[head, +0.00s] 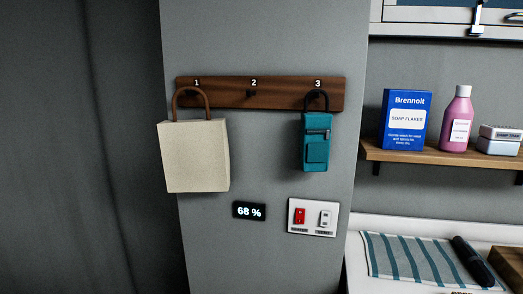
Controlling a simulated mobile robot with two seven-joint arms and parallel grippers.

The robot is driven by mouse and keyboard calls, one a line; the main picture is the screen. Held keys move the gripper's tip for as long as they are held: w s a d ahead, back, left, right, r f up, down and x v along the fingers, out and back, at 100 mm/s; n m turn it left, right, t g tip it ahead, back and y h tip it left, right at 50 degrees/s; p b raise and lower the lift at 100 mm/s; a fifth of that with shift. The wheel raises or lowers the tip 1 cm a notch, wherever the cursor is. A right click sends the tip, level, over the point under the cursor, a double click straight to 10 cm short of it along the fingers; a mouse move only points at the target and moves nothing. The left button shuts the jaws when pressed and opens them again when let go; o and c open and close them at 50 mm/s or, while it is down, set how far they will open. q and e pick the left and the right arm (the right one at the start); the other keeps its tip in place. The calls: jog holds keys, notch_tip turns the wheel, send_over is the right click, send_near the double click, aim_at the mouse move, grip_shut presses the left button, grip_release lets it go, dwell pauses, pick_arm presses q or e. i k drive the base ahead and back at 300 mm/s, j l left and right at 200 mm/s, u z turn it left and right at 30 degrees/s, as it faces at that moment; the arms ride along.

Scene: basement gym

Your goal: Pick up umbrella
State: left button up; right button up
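A short dark cylinder that looks like a folded umbrella (472,261) lies at the lower right. It rests slantwise across the right part of a blue-and-white striped cloth (405,256) on a white surface (358,272). Its lower end is near a brown wooden block (508,266) at the picture's right edge; I cannot tell if they touch. Neither of my grippers is in view.
A wooden rack (277,97) numbered 1 to 3 holds a cream bag (194,157) on hook 1 and a teal bag (315,147) on hook 3. Hook 2 is empty. A shelf (400,154) with a blue box (405,120) and pink bottle (457,120) hangs above the cloth.

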aim_at(475, 263)
jog(key=z, duration=1.55)
jog(key=l+u, duration=0.1)
jog(key=u, duration=0.5)
jog(key=i+l+u, duration=0.1)
jog(key=l+u, duration=0.55)
jog(key=l, duration=0.15)
jog(key=l+u, duration=0.25)
jog(key=l, duration=0.6)
